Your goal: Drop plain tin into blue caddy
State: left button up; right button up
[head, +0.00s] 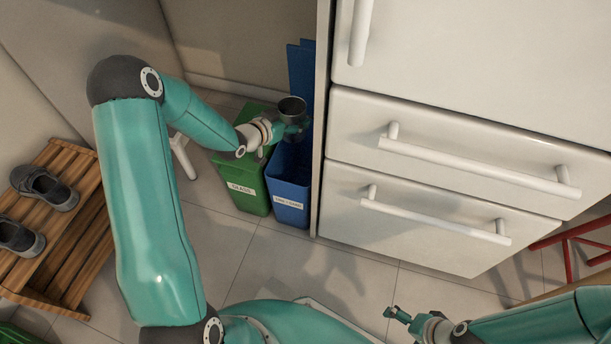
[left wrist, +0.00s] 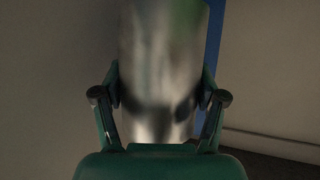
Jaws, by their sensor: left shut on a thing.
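The plain tin (head: 292,104) shows in the head view as a grey metal cylinder with a dark open top. My left gripper (head: 297,127) is shut on it and holds it above the blue caddy (head: 289,192), near its back part. In the left wrist view the shiny, unlabelled tin (left wrist: 160,75) stands between both fingers of the left gripper (left wrist: 160,100). The blue caddy has a white label, and its blue lid (head: 300,70) stands raised behind. My right gripper (head: 393,314) is at the lower right, empty; its finger gap is too small to judge.
A green bin labelled glass (head: 240,185) stands left of the blue caddy. A white drawer cabinet (head: 430,205) stands close on the right. A wooden rack (head: 75,235) with grey shoes (head: 45,188) is at the left. A red frame (head: 575,240) is at the far right.

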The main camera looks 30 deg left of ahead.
pick_arm(q)
jog(key=shift+w+d+f+b, duration=0.1)
jog(key=shift+f+b, duration=1.35)
jog(key=shift+f, duration=1.2)
jog(key=o, duration=1.2)
jog(key=v, duration=1.2)
